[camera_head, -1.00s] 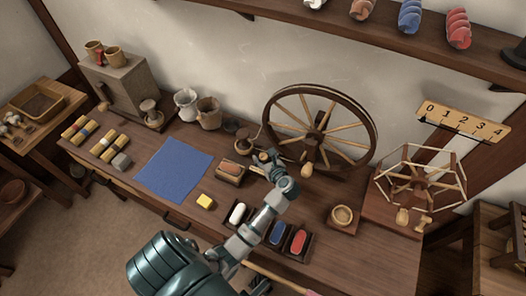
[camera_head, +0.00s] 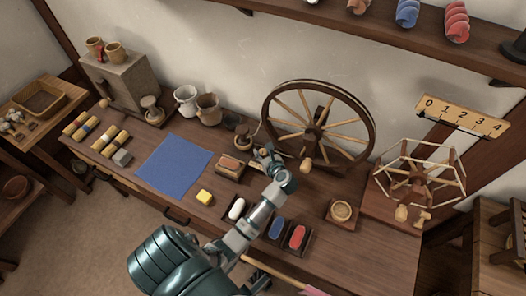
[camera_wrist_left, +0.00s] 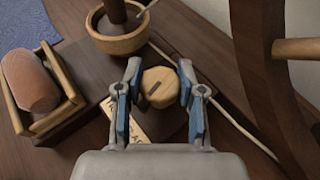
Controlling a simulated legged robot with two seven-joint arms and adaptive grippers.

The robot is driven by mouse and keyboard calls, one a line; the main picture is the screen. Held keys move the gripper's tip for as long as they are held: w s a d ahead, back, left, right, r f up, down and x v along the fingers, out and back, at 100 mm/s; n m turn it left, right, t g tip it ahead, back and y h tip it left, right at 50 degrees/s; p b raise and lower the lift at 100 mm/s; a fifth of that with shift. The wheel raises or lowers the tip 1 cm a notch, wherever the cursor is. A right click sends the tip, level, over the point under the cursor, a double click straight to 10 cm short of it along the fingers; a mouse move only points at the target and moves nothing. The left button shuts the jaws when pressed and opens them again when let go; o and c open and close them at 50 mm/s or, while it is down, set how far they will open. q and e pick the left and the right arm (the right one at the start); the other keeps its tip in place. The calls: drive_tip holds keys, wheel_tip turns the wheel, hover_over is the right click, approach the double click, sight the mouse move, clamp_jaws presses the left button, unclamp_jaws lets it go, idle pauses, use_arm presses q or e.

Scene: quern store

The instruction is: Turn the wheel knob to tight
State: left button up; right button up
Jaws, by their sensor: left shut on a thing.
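The wheel knob (camera_wrist_left: 160,80) is a round, pale wooden knob with a short dark slot on its top. It stands between the two blue-padded fingers of my left gripper (camera_wrist_left: 159,92), which is shut on it. The slot lies at a slant. A small pale card (camera_wrist_left: 130,123) with dark lettering lies below the knob, partly hidden by a finger, so I cannot read it all. In the head view my left gripper (camera_head: 265,157) is at the foot of the large spinning wheel (camera_head: 312,132). The right gripper is out of view.
A tray with a reddish roll (camera_head: 229,163) sits left of the gripper, and a wooden bowl (camera_wrist_left: 118,38) with a dark post is behind. A blue cloth (camera_head: 173,165) lies farther left.

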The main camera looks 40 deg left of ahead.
use_arm(q)
drive_tip(key=shift+d+f, duration=0.15)
idle(0.8)
drive_tip(key=o, duration=1.1)
drive_tip(key=shift+d, duration=0.1)
drive_tip(key=shift+o, duration=0.2)
drive_tip(key=v, duration=1.2)
drive_tip(key=shift+r, duration=0.25)
